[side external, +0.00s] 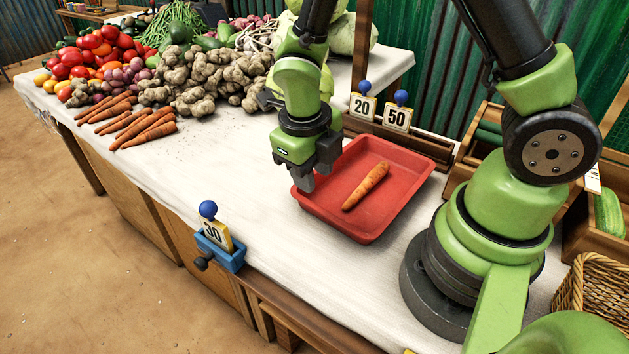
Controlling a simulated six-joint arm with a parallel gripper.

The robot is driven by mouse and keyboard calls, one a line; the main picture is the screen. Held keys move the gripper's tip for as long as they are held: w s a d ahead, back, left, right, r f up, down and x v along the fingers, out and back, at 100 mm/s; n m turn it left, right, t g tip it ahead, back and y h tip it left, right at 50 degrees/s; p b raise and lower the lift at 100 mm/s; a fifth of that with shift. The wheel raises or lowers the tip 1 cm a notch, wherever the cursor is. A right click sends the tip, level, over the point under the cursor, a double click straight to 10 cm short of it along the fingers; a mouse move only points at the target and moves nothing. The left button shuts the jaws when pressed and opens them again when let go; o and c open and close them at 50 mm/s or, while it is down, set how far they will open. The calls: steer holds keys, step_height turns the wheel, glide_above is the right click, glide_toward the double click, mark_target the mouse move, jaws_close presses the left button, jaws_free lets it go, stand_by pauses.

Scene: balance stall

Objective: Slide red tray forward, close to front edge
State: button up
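The red tray (390,208) lies on the white cloth in front of my arm's base, with a single carrot (366,186) lying in it. My gripper (309,184) points down at the tray's left rim, near its left corner. Its dark fingers overlap the rim in this view, hiding part of that side. I cannot tell whether they touch the rim or grip it, nor how far apart they are. The front edge of the table (190,222) runs along the lower left, with bare cloth between it and the tray.
A blue holder (225,256) with a "30" sign is clamped at the front edge. "20" (362,107) and "50" (398,117) signs stand behind the tray. Carrots (130,122) and heaped vegetables lie left. A wicker basket (594,290) and wooden crates are at right.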

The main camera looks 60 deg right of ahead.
mark_target(317, 205)
steer(key=shift+d+f, duration=0.2)
steer(key=shift+f, duration=1.35)
steer(key=shift+d+f, duration=0.25)
steer(key=shift+f, duration=1.35)
steer(key=shift+d+f, duration=0.2)
steer(key=shift+f, duration=1.35)
jaws_close()
